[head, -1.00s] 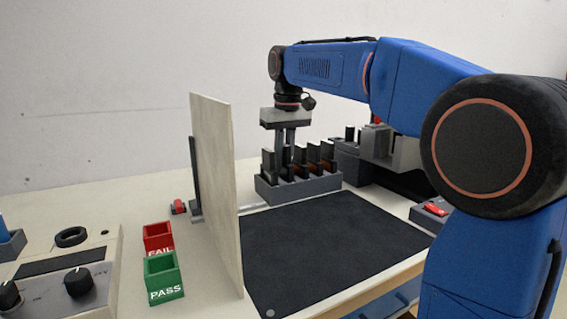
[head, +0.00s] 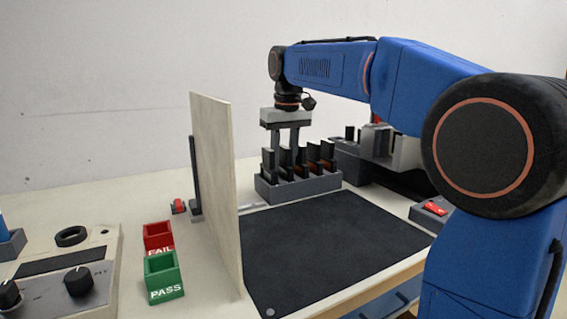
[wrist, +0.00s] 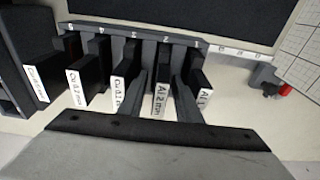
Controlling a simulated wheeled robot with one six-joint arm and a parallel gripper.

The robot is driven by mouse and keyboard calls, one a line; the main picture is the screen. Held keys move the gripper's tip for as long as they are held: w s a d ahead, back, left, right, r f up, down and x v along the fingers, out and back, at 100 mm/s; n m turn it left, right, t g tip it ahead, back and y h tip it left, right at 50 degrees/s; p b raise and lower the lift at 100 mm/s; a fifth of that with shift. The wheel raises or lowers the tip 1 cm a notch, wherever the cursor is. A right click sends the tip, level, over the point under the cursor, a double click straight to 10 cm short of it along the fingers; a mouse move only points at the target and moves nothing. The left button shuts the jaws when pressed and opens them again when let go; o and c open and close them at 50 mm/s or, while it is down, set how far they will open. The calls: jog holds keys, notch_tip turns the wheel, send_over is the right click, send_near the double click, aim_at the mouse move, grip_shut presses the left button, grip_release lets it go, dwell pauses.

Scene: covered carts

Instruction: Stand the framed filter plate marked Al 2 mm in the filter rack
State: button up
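The framed filter plate marked Al 2 mm (wrist: 160,98) stands upright in a slot of the grey filter rack (head: 300,187), between the Al 1 plate and a Cu plate. The rack's front edge also shows in the wrist view (wrist: 130,28). My gripper (head: 287,152) is above the rack, pointing down. In the wrist view its fingers (wrist: 162,78) are spread, one on each side of the Al 2 mm plate, with gaps between them and the plate. The plate's foot in its slot is hidden.
Other labelled plates, Al 1 (wrist: 204,98) and Cu 0.1 (wrist: 119,93), stand close on either side. A tall pale panel (head: 216,190) rises left of the dark mat (head: 330,240), which is clear. A dark grey machine (head: 375,160) stands right of the rack.

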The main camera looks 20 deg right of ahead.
jog(key=r, duration=0.3)
jog(key=s+r, duration=0.1)
jog(key=r, duration=0.7)
jog(key=shift+s+d+r, duration=0.15)
jog(key=shift+s+r, duration=0.05)
jog(key=shift+r, duration=0.05)
